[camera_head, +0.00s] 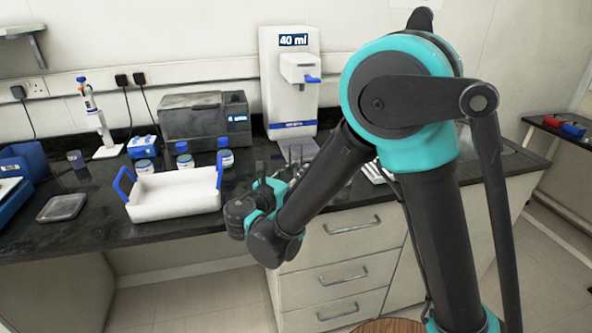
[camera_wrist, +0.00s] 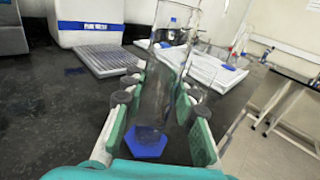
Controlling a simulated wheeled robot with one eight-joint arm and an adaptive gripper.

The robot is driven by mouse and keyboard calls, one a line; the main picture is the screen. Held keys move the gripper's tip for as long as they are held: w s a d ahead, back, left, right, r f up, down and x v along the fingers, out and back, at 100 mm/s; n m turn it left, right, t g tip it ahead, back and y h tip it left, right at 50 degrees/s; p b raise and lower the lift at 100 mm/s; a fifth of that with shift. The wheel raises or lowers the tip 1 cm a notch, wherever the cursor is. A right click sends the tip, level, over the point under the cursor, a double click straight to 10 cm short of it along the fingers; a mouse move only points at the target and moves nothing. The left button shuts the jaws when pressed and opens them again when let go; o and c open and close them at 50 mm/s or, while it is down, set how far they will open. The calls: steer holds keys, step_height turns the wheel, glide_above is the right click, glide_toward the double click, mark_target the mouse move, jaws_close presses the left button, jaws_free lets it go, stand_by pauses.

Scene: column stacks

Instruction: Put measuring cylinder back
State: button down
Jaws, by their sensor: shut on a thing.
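The measuring cylinder (camera_wrist: 157,95) is a tall clear glass tube with a blue hexagonal base (camera_wrist: 146,141). In the wrist view it stands between the two green-padded fingers of my gripper (camera_wrist: 158,107), which is shut on it. The base shows near the palm end of the fingers and the tube extends away from it. In the head view my gripper (camera_head: 267,192) is over the front part of the dark counter, below the water dispenser. My arm hides much of that area, and the cylinder is hard to make out there.
The white dispenser (camera_head: 290,90) reads "40 ml". A white tray with blue handles (camera_head: 175,193) stands left of my gripper. A grey drip grid (camera_wrist: 108,60) and a white rack (camera_wrist: 205,68) with glassware lie beyond the fingers. Dark counter (camera_wrist: 45,115) is clear at left.

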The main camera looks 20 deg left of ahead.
steer(key=c, duration=1.2)
jaws_free()
steer(key=shift+f, duration=0.1)
steer(key=shift+s, duration=0.3)
steer(key=v, duration=1.1)
steer(key=shift+s, duration=0.2)
